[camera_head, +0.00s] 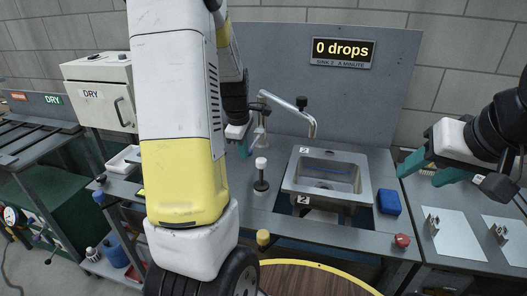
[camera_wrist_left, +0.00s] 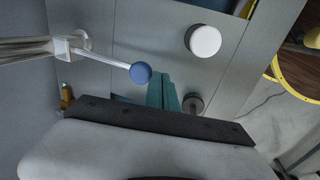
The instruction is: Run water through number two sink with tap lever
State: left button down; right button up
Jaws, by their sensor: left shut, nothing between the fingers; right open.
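The number two sink (camera_head: 328,178) is a steel basin set in the grey counter, with a "2" tag at its rim. Its curved tap spout (camera_head: 290,103) reaches over the basin; no stream shows. In the left wrist view the tap lever (camera_wrist_left: 105,60) is a thin rod ending in a blue ball (camera_wrist_left: 140,73). My left gripper (camera_head: 244,150) is shut and empty beside the tap. Its teal fingers (camera_wrist_left: 164,92) appear close beside the blue ball; I cannot tell whether they touch. My right gripper (camera_head: 428,168) is open and empty above the right counter.
A sign (camera_head: 343,52) on the back panel reads "0 drops". A white-topped post (camera_head: 261,163) stands left of the sink. A blue block (camera_head: 388,202) lies right of it. A red knob (camera_head: 402,241) is at the front edge. My left arm hides the counter's left part.

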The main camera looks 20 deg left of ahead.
pick_arm(q)
jog(key=s+v, duration=0.1)
jog(key=v, duration=0.6)
jog(key=shift+s+a+r, duration=0.15)
jog(key=shift+r, duration=0.1)
jog(key=s+d+r+m+t+h, duration=0.1)
jog(key=s+d+r+m, duration=0.3)
jog(key=s+d+m, duration=0.3)
jog(key=s+d+r+m+t+h, duration=0.1)
jog(key=s+d+r+m, duration=0.4)
jog(key=s+m, duration=0.5)
jog(key=shift+s+d+r+m+t, duration=0.3)
jog(key=shift+d+m+t, duration=0.5)
jog(key=shift+d+m, duration=0.35)
